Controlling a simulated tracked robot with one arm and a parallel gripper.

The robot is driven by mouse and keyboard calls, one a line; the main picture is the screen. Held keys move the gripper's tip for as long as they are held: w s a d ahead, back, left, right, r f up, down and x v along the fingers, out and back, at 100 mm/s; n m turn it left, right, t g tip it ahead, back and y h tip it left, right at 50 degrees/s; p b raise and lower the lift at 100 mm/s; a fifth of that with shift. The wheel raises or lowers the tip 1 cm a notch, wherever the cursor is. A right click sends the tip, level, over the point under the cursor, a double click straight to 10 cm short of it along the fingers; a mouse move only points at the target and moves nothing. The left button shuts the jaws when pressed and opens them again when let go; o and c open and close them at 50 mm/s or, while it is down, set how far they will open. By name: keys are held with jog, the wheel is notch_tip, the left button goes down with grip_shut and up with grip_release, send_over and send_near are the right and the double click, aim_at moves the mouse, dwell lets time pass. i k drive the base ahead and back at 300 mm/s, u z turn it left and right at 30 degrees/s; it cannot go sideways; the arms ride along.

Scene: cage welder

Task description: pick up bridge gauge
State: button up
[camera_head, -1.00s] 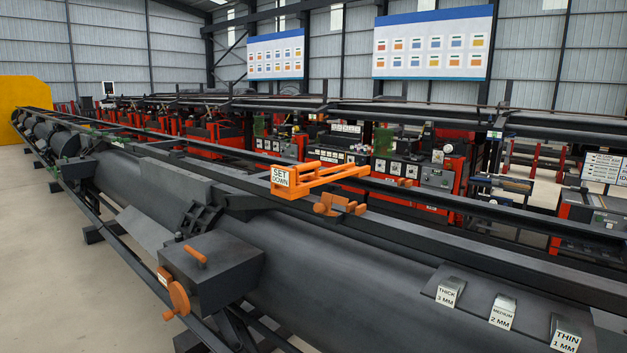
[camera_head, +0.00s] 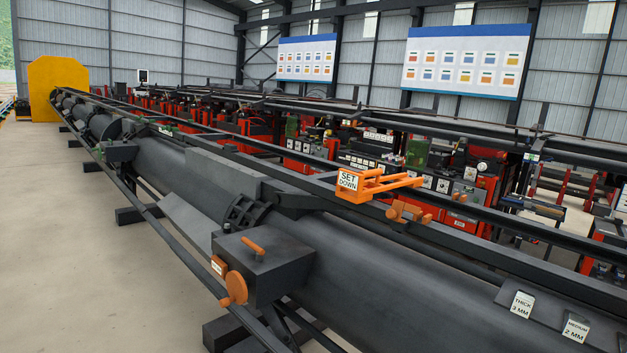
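I cannot single out a bridge gauge with certainty in this view. An orange bracket (camera_head: 379,184) with a white "SET DOWN" label stands on the dark rail right of centre. Its frame looks open, with no separate gauge that I can make out on it. Just right of it, a smaller orange clamp-like part (camera_head: 407,213) sits on the rail. Two tilted label blocks, "THICK 3 MM" (camera_head: 522,305) and "MEDIUM 2 MM" (camera_head: 576,328), stand on a dark plate at the lower right. My gripper is not in view.
A long dark roller machine (camera_head: 335,255) runs from lower right to far left. A dark box (camera_head: 262,263) with an orange handle and an orange handwheel (camera_head: 234,288) juts from its near side. Red machines (camera_head: 470,185) line the back. The floor (camera_head: 60,230) at left is clear.

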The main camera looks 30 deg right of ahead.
aim_at(350, 187)
jog(key=u, duration=0.2)
jog(key=i, duration=2.5)
jog(key=z, duration=2.5)
jog(key=i, duration=1)
jog(key=u, duration=0.05)
